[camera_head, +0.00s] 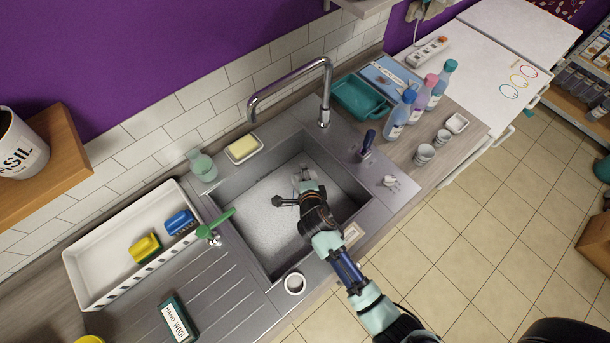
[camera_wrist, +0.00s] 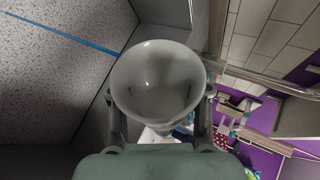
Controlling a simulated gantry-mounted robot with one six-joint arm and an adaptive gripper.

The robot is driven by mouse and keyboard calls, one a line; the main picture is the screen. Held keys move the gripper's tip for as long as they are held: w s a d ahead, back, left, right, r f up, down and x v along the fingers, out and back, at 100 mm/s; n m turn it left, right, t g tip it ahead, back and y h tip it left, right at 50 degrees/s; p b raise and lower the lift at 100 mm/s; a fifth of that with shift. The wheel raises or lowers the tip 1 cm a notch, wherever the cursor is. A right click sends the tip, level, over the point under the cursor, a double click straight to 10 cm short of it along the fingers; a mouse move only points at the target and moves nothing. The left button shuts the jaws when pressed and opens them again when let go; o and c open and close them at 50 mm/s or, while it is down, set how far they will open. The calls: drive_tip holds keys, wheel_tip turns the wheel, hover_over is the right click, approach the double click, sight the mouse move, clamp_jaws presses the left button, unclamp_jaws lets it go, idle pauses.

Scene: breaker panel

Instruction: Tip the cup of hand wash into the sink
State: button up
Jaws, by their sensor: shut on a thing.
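My gripper (camera_head: 295,197) is over the sink basin (camera_head: 262,238) in the head view, shut on a pale grey cup (camera_head: 308,184). The cup is small and partly hidden there by my gripper. In the wrist view the cup (camera_wrist: 158,85) sits between my two fingers (camera_wrist: 160,118). Its round mouth faces the camera, and its inside looks grey with no clear liquid visible. The cup appears tilted, but its exact angle is hard to tell. The basin floor is speckled light grey.
A chrome tap (camera_head: 325,95) arches behind the basin. A glass of green liquid (camera_head: 203,167) and a soap dish (camera_head: 243,149) stand behind it. A green-handled brush (camera_head: 218,224) is at the left rim. Bottles (camera_head: 401,115) stand right.

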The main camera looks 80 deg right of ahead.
drive_tip(key=shift+s+d+r+m+y+p, duration=0.15)
drive_tip(key=shift+r+m+y+p, duration=0.2)
drive_tip(key=shift+p, duration=0.35)
drive_tip(key=shift+s+m+t+p, duration=0.1)
drive_tip(key=shift+m+t+p, duration=0.25)
drive_tip(key=shift+t+p, duration=0.25)
drive_tip(key=shift+f+t+y, duration=0.3)
drive_tip(key=shift+y, duration=0.15)
drive_tip(key=r+m+p, duration=0.1)
drive_tip(key=p, duration=0.2)
drive_tip(key=shift+d+r+t+y, duration=0.1)
drive_tip(key=shift+r+t+y, duration=0.2)
drive_tip(key=shift+y, duration=0.1)
drive_tip(key=shift+s+r+m+t+y+p, duration=0.1)
drive_tip(key=shift+r+m+t+y+p, duration=0.2)
drive_tip(key=shift+m+p, duration=0.1)
drive_tip(key=shift+r+m+t+y, duration=0.35)
drive_tip(key=shift+m+t+y, duration=0.15)
drive_tip(key=shift+m+t, duration=0.1)
drive_tip(key=shift+t, duration=0.3)
drive_tip(key=shift+r, duration=0.1)
